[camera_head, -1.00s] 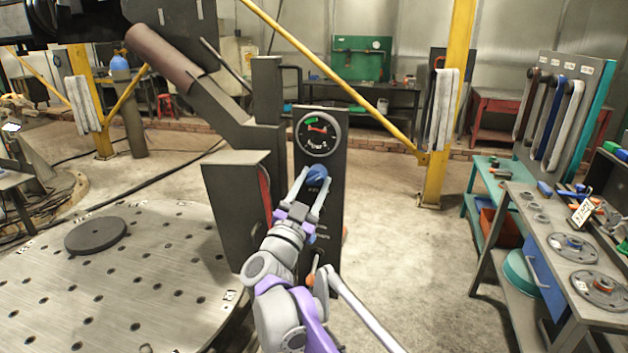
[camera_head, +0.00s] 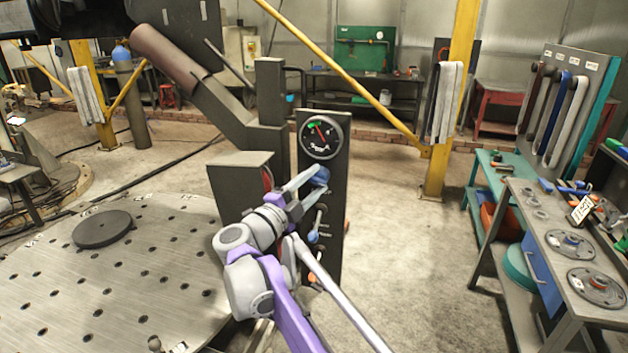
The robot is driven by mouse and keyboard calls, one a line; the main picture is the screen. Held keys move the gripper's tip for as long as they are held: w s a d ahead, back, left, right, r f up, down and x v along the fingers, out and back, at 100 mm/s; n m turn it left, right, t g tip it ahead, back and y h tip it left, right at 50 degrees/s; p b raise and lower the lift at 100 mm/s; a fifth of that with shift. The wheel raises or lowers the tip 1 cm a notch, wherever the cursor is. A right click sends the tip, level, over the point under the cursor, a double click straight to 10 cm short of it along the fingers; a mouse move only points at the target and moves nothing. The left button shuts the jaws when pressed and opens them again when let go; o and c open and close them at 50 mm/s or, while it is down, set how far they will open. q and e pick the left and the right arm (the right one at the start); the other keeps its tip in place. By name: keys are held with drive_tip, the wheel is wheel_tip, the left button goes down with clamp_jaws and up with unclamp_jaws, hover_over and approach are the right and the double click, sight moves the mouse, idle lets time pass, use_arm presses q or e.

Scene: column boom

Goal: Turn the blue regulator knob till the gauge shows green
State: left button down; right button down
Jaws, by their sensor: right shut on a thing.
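The blue regulator knob (camera_head: 321,173) sits on a dark upright panel (camera_head: 335,208), just below the round gauge (camera_head: 320,136). The gauge has a dark face with a small green mark at its upper left. Its red needle points up and slightly left, close to the right side of the green mark. My right gripper (camera_head: 316,178) comes up from below and is shut on the blue knob. Its fingers cover the knob's left and lower parts. My left gripper is not in view.
Smaller levers and an orange knob (camera_head: 312,277) sit lower on the panel, partly behind my arm. A grey box (camera_head: 240,190) stands left of the panel, by a perforated round table (camera_head: 130,270). A workbench (camera_head: 540,205) stands at the right; the floor between is clear.

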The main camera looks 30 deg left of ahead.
drive_tip(key=shift+m+g, duration=0.3)
drive_tip(key=shift+m, duration=0.3)
drive_tip(key=shift+c, duration=1.6)
unclamp_jaws()
